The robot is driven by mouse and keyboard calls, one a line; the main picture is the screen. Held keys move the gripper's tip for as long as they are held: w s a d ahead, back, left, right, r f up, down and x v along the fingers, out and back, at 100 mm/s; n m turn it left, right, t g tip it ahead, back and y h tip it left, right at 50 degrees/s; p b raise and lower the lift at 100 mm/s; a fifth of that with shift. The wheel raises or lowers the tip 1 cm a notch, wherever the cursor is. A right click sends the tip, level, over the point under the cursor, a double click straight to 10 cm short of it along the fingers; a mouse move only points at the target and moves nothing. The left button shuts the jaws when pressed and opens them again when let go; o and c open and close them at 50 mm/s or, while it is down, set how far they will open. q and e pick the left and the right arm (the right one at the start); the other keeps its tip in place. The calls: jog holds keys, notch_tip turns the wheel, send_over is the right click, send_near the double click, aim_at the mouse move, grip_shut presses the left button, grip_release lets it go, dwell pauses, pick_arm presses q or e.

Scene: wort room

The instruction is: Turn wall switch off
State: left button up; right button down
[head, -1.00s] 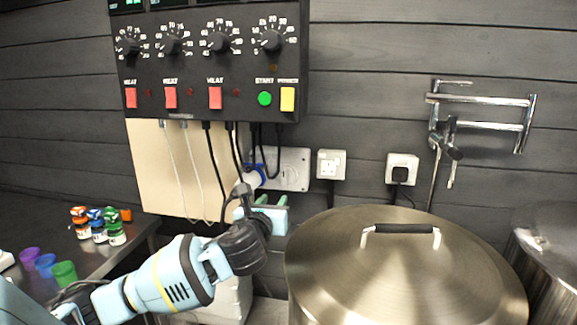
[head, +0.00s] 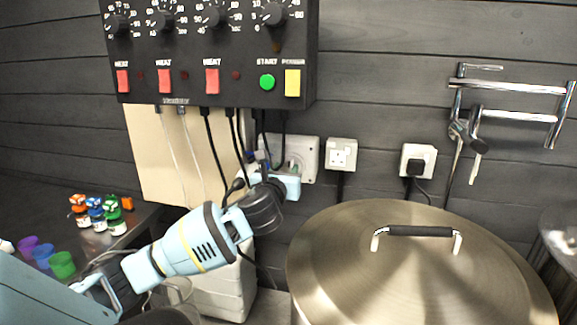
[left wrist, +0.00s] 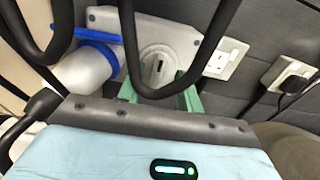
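The likely wall switch is a pale grey wall plate (head: 308,148) below the control panel, partly hidden by my left gripper and cables in the head view. In the left wrist view, its round dial (left wrist: 157,62) has a dark slot. A blue and white plug (left wrist: 85,68) sits on the plate's left part. My left gripper (left wrist: 158,98) is open and empty, its green fingers apart below the dial; contact cannot be told. In the head view the left gripper (head: 284,175) is close in front of the plate. My right gripper is not in view.
Black cables (head: 212,140) hang from the control panel (head: 200,50), and two loops cross before the wrist camera. A white socket (head: 341,153) and a plugged socket (head: 417,160) are to the right. A large lidded steel pot (head: 400,270) fills the lower right. Small jars stand at left.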

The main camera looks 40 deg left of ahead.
aim_at(289, 163)
pick_arm(q)
jog(key=shift+x, duration=1.8)
grip_shut()
